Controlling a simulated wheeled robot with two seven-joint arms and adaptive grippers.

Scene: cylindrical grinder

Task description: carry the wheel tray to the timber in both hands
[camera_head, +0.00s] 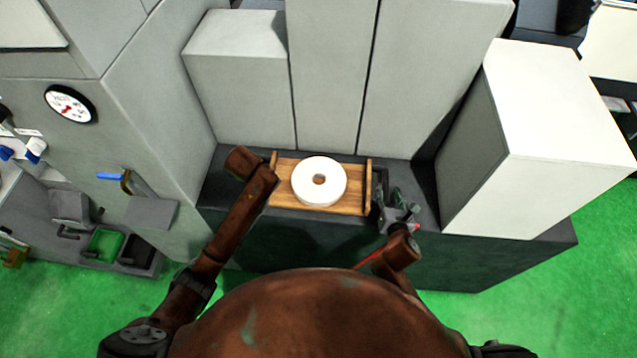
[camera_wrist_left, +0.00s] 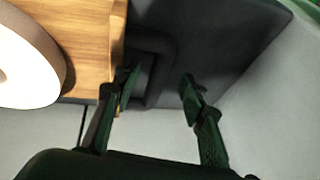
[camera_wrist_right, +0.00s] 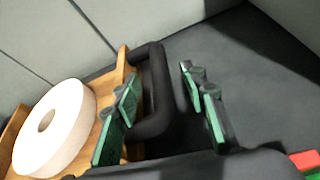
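The wooden wheel tray (camera_head: 285,173) rests on a dark ledge, with a white wheel (camera_head: 334,181) lying flat on it. The wheel has a hole in its middle. In the right wrist view, the tray's black handle (camera_wrist_right: 159,62) stands between the open fingers of my right gripper (camera_wrist_right: 163,98), which are apart from each other. In the left wrist view, my left gripper (camera_wrist_left: 160,88) is open, with the other black handle (camera_wrist_left: 164,62) between or just beyond its fingers. In the head view my right gripper (camera_head: 388,192) is beside the tray's right end; my left fingers are hidden behind the wrist.
Grey machine housings rise behind the ledge (camera_head: 330,255). A large white-topped box (camera_head: 565,100) stands close at the right. A grey cabinet (camera_head: 150,110) with a dial (camera_head: 70,104) stands at the left. Green floor (camera_head: 590,285) is open at the right.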

